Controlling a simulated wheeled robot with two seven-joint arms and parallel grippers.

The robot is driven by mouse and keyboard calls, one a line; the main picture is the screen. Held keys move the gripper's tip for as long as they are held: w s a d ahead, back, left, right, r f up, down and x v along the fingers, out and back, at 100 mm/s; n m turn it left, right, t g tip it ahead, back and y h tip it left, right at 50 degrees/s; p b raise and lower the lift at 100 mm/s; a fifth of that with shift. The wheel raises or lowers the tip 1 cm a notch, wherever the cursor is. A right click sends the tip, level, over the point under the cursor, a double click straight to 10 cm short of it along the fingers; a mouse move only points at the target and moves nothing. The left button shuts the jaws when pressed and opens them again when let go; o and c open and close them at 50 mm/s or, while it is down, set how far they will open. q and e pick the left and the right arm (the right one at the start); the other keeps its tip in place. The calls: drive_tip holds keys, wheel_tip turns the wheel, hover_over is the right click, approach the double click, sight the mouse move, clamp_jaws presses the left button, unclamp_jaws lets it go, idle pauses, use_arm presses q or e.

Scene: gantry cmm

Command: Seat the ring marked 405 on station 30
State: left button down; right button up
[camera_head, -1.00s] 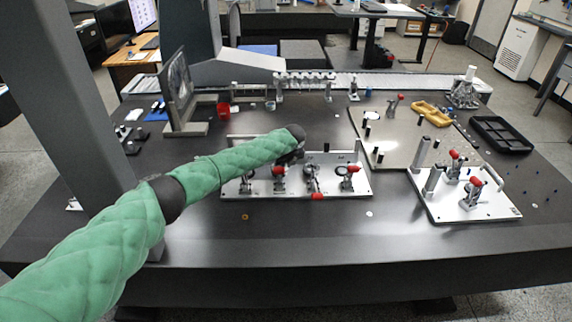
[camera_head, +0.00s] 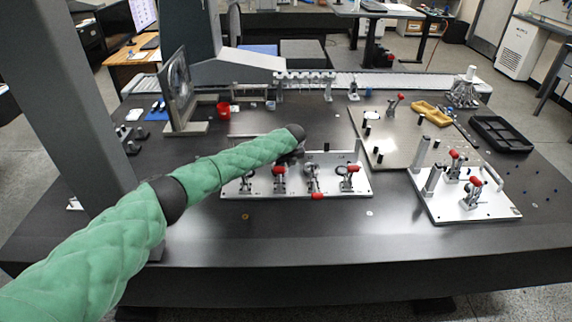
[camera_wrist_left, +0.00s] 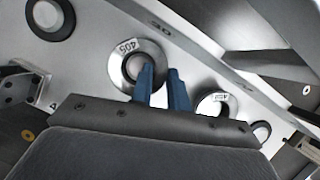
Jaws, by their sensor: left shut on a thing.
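The ring marked 405 (camera_wrist_left: 118,58) is a pale metal ring in the left wrist view, its number facing up. My left gripper (camera_wrist_left: 161,80) has blue fingers: one dips into the ring's hole and the other stands outside, so it is shut on the ring's wall. A rounded grey shape shows inside the hole; I cannot tell how low the ring sits. In the head view the left gripper (camera_head: 292,157) is mostly hidden by my wrist, over the back of the clamp plate (camera_head: 335,190). My right gripper is not in view.
A second marked ring (camera_wrist_left: 216,103) lies close right of the fingers. A dark ring (camera_wrist_left: 50,18) is at upper left. Red-handled clamps (camera_head: 279,172) stand along the plate's front. A second clamp fixture (camera_head: 465,205) is at right. The table's front left is mostly clear.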

use_arm(q)
drive_tip(key=shift+f, duration=0.3)
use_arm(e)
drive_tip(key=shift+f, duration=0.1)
use_arm(q)
drive_tip(key=c, duration=1.3)
unclamp_jaws()
drive_tip(key=shift+s, duration=0.1)
drive_tip(key=shift+f, duration=0.1)
drive_tip(key=shift+s+d+r, duration=0.1)
drive_tip(key=shift+s+r, duration=0.05)
drive_tip(key=shift+r, duration=0.3)
drive_tip(key=shift+b+v, duration=0.85)
drive_tip(key=shift+v, duration=2.7)
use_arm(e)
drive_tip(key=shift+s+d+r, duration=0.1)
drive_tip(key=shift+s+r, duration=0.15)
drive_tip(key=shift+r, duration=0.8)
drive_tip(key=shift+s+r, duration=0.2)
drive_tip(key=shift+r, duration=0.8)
use_arm(q)
drive_tip(key=shift+r, duration=0.1)
